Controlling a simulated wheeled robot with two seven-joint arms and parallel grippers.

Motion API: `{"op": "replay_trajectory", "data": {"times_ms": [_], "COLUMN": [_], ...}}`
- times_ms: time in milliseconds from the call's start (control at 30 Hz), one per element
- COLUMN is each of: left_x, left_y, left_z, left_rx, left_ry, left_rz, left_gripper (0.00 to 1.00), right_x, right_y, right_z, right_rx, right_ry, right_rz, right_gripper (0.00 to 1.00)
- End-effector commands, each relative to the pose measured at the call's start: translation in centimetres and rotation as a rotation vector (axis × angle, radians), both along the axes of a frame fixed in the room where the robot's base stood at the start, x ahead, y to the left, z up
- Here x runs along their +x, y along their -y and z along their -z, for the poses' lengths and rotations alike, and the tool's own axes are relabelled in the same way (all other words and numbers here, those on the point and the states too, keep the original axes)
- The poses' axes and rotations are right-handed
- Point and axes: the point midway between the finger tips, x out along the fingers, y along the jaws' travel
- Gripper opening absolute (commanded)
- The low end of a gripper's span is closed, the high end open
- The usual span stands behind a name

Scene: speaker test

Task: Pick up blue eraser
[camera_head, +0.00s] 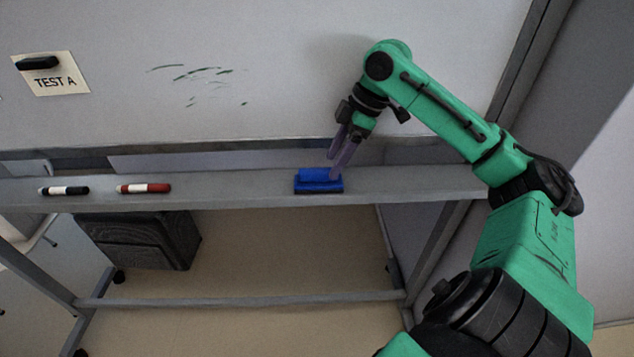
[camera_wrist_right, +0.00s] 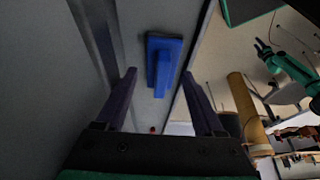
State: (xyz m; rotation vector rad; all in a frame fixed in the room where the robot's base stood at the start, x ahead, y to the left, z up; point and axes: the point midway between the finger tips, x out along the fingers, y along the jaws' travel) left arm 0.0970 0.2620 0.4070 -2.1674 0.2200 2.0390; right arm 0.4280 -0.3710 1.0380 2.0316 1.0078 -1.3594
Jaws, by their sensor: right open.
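The blue eraser (camera_head: 318,183) lies on the grey tray ledge (camera_head: 230,190) under the whiteboard, right of the pens. It has a raised blue grip on top. My right gripper (camera_head: 342,155) is open above and just behind the eraser, its purple fingers pointing down. In the right wrist view the eraser (camera_wrist_right: 164,62) shows ahead, between the lines of the two spread fingers (camera_wrist_right: 160,88), with nothing held. Whether a finger touches it cannot be told. My left gripper is not in view.
A black marker (camera_head: 64,190) and a red marker (camera_head: 144,188) lie on the ledge to the left. The whiteboard (camera_head: 250,50) rises behind, with green marks and a "TEST A" note (camera_head: 55,82). A dark box (camera_head: 140,240) stands below on the floor.

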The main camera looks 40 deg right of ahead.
Motion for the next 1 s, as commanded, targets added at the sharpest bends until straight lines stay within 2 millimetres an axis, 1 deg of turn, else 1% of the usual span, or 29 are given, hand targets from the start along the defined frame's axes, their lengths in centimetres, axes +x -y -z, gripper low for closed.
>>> {"op": "replay_trajectory", "data": {"times_ms": [167, 200, 300, 467, 500, 567, 600, 667, 867, 1000], "left_x": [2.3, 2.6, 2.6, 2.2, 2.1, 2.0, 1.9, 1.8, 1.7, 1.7], "left_y": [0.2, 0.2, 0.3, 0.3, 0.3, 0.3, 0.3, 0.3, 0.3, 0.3], "left_z": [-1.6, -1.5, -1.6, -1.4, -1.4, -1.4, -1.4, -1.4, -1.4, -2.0], "left_rx": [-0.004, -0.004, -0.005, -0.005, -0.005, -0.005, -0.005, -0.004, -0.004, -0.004], "left_ry": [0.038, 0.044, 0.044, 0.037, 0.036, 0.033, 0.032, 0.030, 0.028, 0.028], "left_rz": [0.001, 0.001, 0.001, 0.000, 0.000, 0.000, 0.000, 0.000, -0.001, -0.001], "left_gripper": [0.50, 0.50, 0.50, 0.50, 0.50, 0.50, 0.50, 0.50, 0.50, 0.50], "right_x": [0.8, 1.0, 1.3, 1.4, 1.4, 1.4, 1.4, 1.4, 1.4, 1.4], "right_y": [-1.6, -1.8, -2.1, -2.1, -2.1, -2.1, -2.1, -2.1, -2.1, -2.1], "right_z": [2.4, 3.2, 4.3, 4.5, 4.5, 4.5, 4.5, 4.5, 4.4, 3.9], "right_rx": [0.000, 0.001, 0.002, 0.000, 0.000, 0.000, 0.000, 0.000, 0.000, 0.000], "right_ry": [-0.005, -0.004, -0.002, 0.000, 0.000, 0.000, 0.000, 0.000, 0.000, 0.000], "right_rz": [-0.003, -0.002, -0.001, -0.001, -0.001, -0.001, -0.001, -0.001, -0.001, -0.001], "right_gripper": [0.70, 0.70, 0.70, 0.70, 0.66, 0.43, 0.28, 0.06, 0.06, 0.06]}}
